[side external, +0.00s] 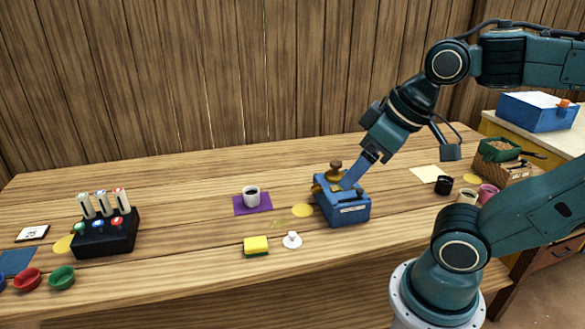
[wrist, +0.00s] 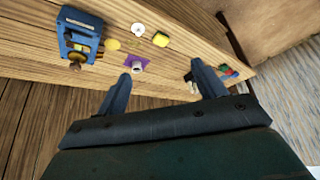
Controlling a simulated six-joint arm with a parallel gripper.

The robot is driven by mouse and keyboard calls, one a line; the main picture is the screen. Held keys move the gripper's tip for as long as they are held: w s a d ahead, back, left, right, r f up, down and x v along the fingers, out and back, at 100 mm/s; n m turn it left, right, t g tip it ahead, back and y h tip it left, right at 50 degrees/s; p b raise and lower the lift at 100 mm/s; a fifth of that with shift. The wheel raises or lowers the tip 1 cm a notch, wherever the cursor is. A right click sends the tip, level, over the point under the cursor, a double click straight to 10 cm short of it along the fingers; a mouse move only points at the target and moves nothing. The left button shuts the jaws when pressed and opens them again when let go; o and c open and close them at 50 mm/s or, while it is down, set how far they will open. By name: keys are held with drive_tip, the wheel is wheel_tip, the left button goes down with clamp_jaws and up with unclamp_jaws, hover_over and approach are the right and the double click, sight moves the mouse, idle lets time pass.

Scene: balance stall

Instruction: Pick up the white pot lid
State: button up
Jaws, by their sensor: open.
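The white pot lid (side external: 292,240) lies on the wooden table, a small disc with a knob on top, just right of a yellow sponge. It also shows in the wrist view near the top (wrist: 138,29). My gripper (side external: 350,183) is in the air, up and to the right of the lid, and overlaps the blue balance box in the side view. In the wrist view my gripper (wrist: 165,82) has its two fingers wide apart with nothing between them, and the lid lies beyond them, well apart.
The blue balance box (side external: 343,207) stands right of the lid. The yellow sponge (side external: 256,245) is close on its left. A cup (side external: 251,196) stands on a purple mat (side external: 240,209) behind. A black rack (side external: 105,238) and bowls (side external: 62,277) are at far left. Bare wood surrounds the lid's front.

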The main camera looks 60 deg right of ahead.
drive_tip(key=shift+w, duration=0.15)
drive_tip(key=m+g, duration=0.6)
drive_tip(key=m, duration=1.2)
hover_over(292, 233)
wheel_tip(292, 233, down, 17)
drive_tip(key=shift+f, duration=4.45)
drive_tip(key=shift+f, duration=0.1)
drive_tip(key=shift+f, duration=2.5)
